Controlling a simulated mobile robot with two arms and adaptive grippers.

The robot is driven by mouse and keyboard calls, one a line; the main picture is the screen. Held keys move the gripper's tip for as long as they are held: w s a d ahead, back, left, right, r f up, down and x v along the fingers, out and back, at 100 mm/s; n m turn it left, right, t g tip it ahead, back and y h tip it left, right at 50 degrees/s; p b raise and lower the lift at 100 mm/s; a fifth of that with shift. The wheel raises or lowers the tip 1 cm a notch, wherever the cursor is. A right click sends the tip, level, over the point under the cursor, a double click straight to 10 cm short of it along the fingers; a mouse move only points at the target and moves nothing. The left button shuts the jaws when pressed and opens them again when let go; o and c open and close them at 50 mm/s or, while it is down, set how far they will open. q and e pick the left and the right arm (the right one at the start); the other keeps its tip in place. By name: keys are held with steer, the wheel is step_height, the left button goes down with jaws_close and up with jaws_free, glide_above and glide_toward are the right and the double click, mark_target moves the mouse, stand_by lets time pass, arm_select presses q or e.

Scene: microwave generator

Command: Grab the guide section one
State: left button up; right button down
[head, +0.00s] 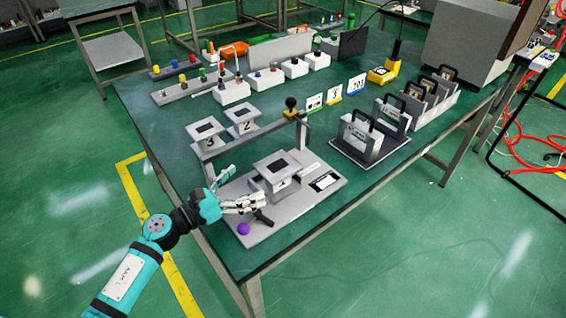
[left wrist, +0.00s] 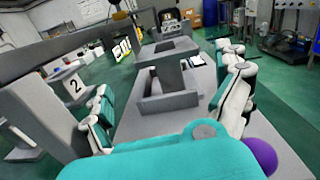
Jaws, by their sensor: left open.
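A grey guide section (head: 276,166) with a flat top and a dark rectangular opening stands on a grey base plate (head: 290,212) near the table's front edge. Its label is too small to read; two like sections carry the numbers 2 (head: 243,125) and 3 (head: 207,141). My right gripper is not in view.
A purple ball (head: 243,229) sits at the plate's front corner, close under my left gripper. A grey frame with a black knob (head: 291,103) rises behind the section. Handled grey blocks (head: 362,140) stand to the right. Button boxes (head: 231,92) fill the back left.

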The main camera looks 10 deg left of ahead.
mark_target(270, 170)
arm_select(q)
steer(key=shift+d+m, duration=0.1)
steer(key=shift+m, duration=0.3)
steer(key=p+x, duration=0.1)
steer(key=x, duration=0.1)
steer(key=shift+w+d+r, duration=0.15)
steer(key=shift+d, duration=0.15)
steer(key=shift+p+x, duration=0.65)
steer(key=shift+x, duration=1.75)
steer(key=shift+d, duration=0.1)
steer(key=c, duration=1.2)
steer(key=shift+c, duration=1)
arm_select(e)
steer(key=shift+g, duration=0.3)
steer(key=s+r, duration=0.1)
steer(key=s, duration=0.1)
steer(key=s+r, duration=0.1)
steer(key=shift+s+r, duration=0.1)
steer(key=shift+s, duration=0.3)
